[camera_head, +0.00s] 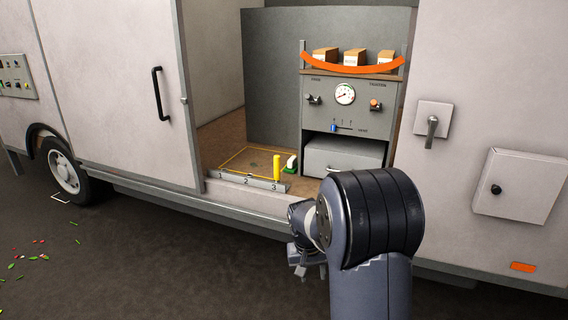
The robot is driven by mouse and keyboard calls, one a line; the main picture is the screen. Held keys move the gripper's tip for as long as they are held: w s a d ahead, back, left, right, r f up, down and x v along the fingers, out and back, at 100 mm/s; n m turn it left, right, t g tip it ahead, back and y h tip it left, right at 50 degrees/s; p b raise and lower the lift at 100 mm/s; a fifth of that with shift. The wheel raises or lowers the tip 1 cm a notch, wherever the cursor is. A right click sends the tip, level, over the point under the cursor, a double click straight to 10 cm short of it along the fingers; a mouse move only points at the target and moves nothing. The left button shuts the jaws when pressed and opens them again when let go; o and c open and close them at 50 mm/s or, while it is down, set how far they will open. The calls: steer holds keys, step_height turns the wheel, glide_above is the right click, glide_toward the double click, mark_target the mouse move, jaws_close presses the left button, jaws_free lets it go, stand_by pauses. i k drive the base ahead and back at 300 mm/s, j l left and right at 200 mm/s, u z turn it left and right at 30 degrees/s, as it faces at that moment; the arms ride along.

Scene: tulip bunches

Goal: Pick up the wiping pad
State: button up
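A small white and green block (291,162), which looks like the wiping pad, is on the van floor just inside the door opening. It is right of an upright yellow post and left of the grey drawer. It is too small to make out in detail. My gripper (311,271) is outside the van, lower in the picture than the block and apart from it. It is small and dark and partly hidden by my arm, so I cannot tell whether its fingers are open. I see nothing held in it.
The van's sill (240,211) and a numbered low strip (225,177) with a yellow post (276,167) edge the opening. A grey cabinet (322,103) with a drawer (343,157) stands inside at the right. Coloured bits (28,257) lie on the ground at left.

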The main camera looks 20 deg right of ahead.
mark_target(292, 166)
steer(key=i, duration=2)
steer(key=i+z, duration=0.2)
steer(key=i, duration=0.25)
steer(key=i+j+z, duration=0.2)
steer(key=i, duration=0.25)
steer(key=i+j+z, duration=0.2)
steer(key=i, duration=0.2)
steer(key=z, duration=0.3)
